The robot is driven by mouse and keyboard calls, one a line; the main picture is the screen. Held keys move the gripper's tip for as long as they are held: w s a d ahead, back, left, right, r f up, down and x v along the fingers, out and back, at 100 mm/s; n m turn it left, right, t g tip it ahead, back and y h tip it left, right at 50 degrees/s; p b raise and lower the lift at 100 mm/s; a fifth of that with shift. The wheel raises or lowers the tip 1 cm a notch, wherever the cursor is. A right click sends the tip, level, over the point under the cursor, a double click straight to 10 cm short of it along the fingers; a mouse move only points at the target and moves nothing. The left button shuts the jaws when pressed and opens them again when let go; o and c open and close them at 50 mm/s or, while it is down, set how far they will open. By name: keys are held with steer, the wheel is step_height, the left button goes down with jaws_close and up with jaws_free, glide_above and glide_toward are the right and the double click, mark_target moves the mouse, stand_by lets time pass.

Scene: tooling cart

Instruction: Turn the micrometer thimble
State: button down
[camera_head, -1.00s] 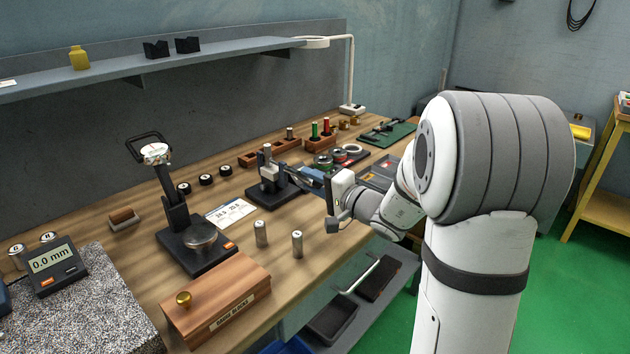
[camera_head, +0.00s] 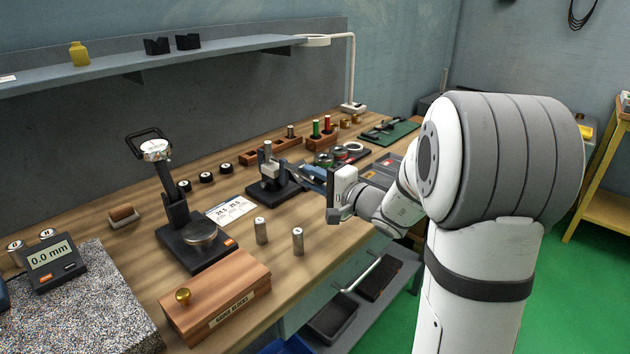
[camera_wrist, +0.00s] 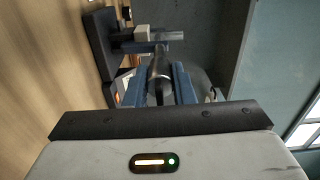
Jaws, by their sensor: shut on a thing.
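The micrometer (camera_head: 268,168) stands upright-clamped in a black stand (camera_head: 270,192) in the middle of the bench. In the wrist view, the grey thimble (camera_wrist: 159,70) points back toward the camera and lies between my two blue fingers. My gripper (camera_wrist: 160,82) is shut on the thimble, one finger on each side. In the head view, my gripper (camera_head: 300,172) reaches the micrometer from the right. The thimble's scale cannot be read, and in the head view the fingers hide most of the thimble.
Two small metal cylinders (camera_head: 261,231) stand in front of the stand. A printed card (camera_head: 230,211) lies to its left, and a dial gauge stand (camera_head: 200,240) is farther left.

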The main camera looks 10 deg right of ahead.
steer(key=m+b, duration=0.1)
steer(key=m, duration=0.2)
steer(key=shift+f, duration=0.1)
steer(key=m+b, duration=0.1)
steer(key=m, duration=0.3)
steer(key=m+p, duration=0.1)
steer(key=m, duration=0.3)
steer(key=shift+m, duration=0.3)
steer(key=shift+m+p, duration=0.55)
steer(key=shift+m, duration=1.15)
steer(key=shift+r, duration=0.2)
steer(key=c, duration=1.6)
jaws_free()
